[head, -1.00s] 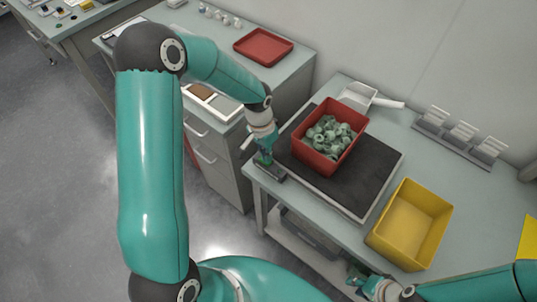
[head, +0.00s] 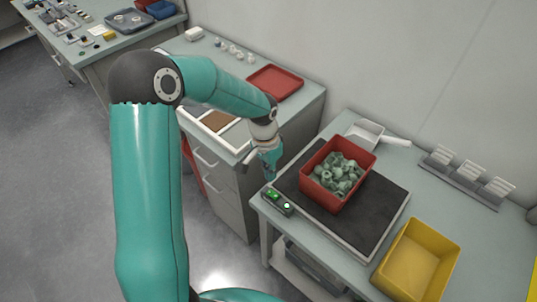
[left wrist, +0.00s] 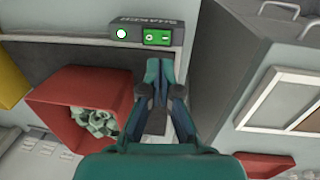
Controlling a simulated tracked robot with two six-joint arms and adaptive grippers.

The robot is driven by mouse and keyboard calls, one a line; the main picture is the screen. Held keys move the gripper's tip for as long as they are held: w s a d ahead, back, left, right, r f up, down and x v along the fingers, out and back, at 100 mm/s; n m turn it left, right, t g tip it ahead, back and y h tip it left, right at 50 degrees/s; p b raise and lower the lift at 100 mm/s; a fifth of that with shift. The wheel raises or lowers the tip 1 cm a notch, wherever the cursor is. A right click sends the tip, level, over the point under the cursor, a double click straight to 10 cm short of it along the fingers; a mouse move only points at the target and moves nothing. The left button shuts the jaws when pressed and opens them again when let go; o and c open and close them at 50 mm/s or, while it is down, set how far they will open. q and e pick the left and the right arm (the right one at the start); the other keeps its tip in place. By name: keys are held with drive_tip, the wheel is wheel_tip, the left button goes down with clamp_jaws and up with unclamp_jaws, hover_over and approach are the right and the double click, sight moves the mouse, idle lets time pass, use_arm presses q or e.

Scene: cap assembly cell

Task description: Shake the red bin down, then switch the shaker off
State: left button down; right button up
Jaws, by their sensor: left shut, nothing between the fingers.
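The red bin (head: 318,188) stands upright on the dark shaker plate (head: 365,215) and holds many grey-green ring-like parts (head: 341,172). It also shows in the left wrist view (left wrist: 70,95). The shaker's control box (head: 277,200) sits at the table's front left corner, beside the plate. In the left wrist view, the box (left wrist: 145,32) is marked SHAKER and has a green switch (left wrist: 158,37) and a bright white round light (left wrist: 121,33). My left gripper (head: 269,178) is shut and empty, just above the box and apart from it. My right gripper is out of view.
A white scoop (head: 366,132) lies behind the bin. A yellow bin (head: 415,262) stands right of the plate, and a rack with white cards (head: 467,172) is at the back. A drawer cabinet with a red tray (head: 275,82) stands to the left.

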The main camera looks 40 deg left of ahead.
use_arm(q)
wheel_tip(320, 180, up, 7)
hover_over(275, 196)
drive_tip(key=a, duration=0.3)
drive_tip(key=shift+w+a+b, duration=0.15)
drive_tip(key=shift+w+b, duration=0.2)
drive_tip(key=shift+w, duration=0.1)
drive_tip(key=b, duration=0.3)
drive_tip(key=d+b, duration=0.1)
drive_tip(key=b, duration=0.3)
drive_tip(key=shift+s+d+r+b, duration=0.15)
drive_tip(key=shift+s+b, duration=0.15)
drive_tip(key=f, duration=0.4)
drive_tip(key=d+f, duration=0.1)
drive_tip(key=f, duration=0.9)
drive_tip(key=shift+d, duration=0.35)
